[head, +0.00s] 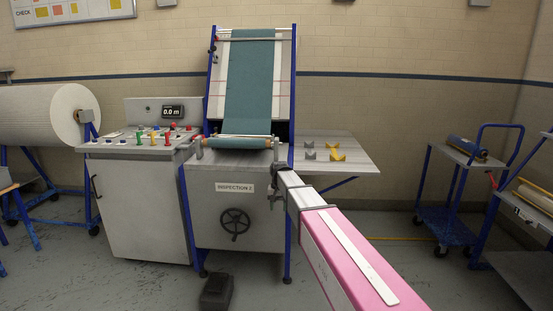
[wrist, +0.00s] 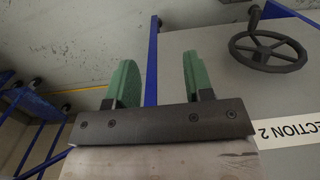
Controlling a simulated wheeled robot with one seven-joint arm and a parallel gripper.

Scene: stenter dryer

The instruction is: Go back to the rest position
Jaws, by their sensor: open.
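My gripper (wrist: 157,86) shows in the wrist view with its two green fingers wide apart. Nothing is between them. The fingers point down toward the grey floor beside the inspection machine. In the head view my arm reaches forward from the lower right, and its end is in front of the inspection machine (head: 211,207), near its right blue leg. The gripper's fingers are hard to make out in the head view. The machine's black handwheel (head: 235,224) is left of my arm's end there, and it also shows at the upper right of the wrist view (wrist: 268,50).
A side shelf (head: 350,160) with grey and yellow pieces is right of the machine. Teal fabric (head: 250,85) runs down its slanted board. A control console (head: 145,200) and a white roll (head: 45,115) stand left. Blue trolleys (head: 460,190) stand right. A black pedal (head: 216,291) is on the floor.

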